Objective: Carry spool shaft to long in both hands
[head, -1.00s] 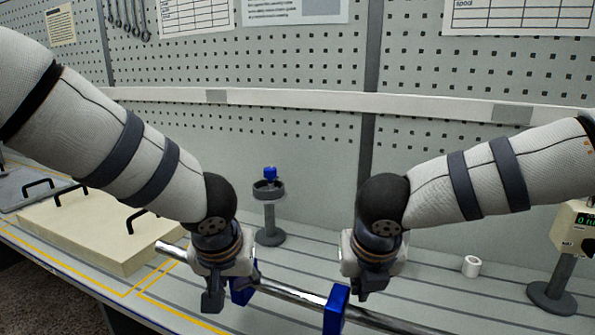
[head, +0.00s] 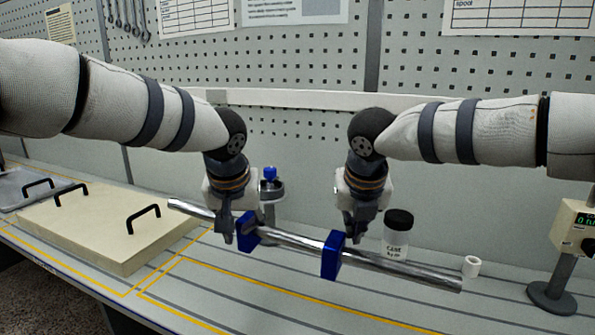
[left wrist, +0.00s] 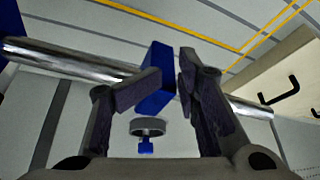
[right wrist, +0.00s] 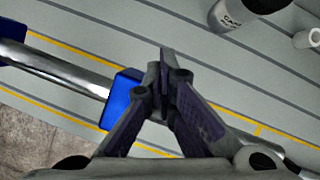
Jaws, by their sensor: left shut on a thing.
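The spool shaft (head: 295,241) is a long shiny metal rod with two blue blocks, and it hangs above the bench. In the head view it slants down to the right. My left gripper (head: 235,238) is shut on the shaft beside the left blue block (head: 246,230); in the left wrist view its fingers (left wrist: 170,88) overlap that block. My right gripper (head: 352,240) is at the shaft beside the right blue block (head: 331,256). Its fingertips (right wrist: 163,75) are close together across the shaft in the right wrist view; the contact itself is hidden.
A cream box (head: 95,228) with black handles lies at left. A stand with a blue knob (head: 270,174) is behind my left gripper. A black-capped bottle (head: 397,236) and a small white ring (head: 471,266) stand behind the shaft's right part. A gauge stand (head: 552,297) is at right.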

